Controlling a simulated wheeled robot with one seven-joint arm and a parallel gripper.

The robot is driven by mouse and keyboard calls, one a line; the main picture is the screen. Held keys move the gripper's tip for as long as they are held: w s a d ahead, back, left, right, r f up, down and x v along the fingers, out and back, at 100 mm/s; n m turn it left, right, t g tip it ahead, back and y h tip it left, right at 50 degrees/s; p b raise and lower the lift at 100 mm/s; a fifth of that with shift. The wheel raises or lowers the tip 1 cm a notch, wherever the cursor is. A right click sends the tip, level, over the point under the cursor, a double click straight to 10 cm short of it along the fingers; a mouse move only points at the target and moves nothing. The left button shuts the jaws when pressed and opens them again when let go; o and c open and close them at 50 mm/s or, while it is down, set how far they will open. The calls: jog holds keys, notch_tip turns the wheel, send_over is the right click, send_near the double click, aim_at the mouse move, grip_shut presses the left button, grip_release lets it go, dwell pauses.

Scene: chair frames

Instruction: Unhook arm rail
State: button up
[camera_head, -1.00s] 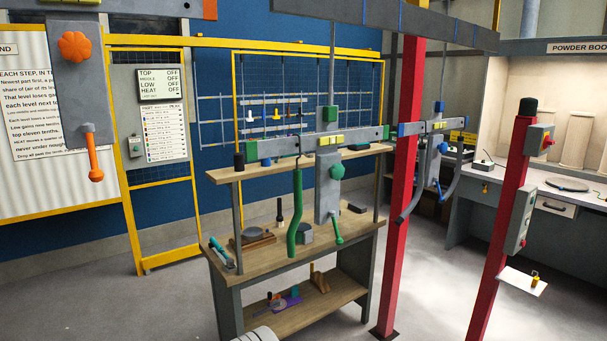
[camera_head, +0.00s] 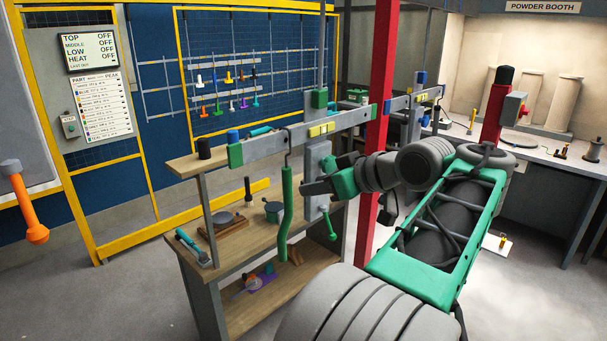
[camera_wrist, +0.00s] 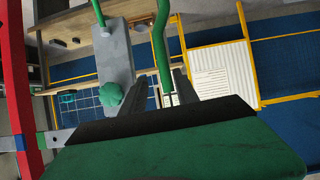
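A green curved arm rail (camera_head: 286,215) hangs upright from a thin hook under the grey overhead bar (camera_head: 270,145). My gripper (camera_head: 304,187) is beside the rail's middle, reaching in from the right. In the wrist view, the same green rail (camera_wrist: 161,38) comes down between the two dark fingertips of my gripper (camera_wrist: 165,82). The fingers stand apart, with a gap beside the rail, so the gripper looks open. I cannot tell whether either finger touches the rail.
A grey plate (camera_head: 318,165) with a green knob and lower green handle (camera_head: 330,226) hangs just right of the rail. A wooden workbench (camera_head: 240,255) stands below, with small tools on it. A red post (camera_head: 379,110) rises behind my arm. An orange handle (camera_head: 27,205) hangs at far left.

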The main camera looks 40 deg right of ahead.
aim_at(291, 191)
jog(key=b+x, duration=0.8)
jog(key=shift+s+a, duration=0.1)
jog(key=shift+a, duration=0.3)
jog(key=shift+w, duration=0.3)
jog(key=shift+c, duration=0.2)
grip_shut()
jog(key=shift+s, duration=0.1)
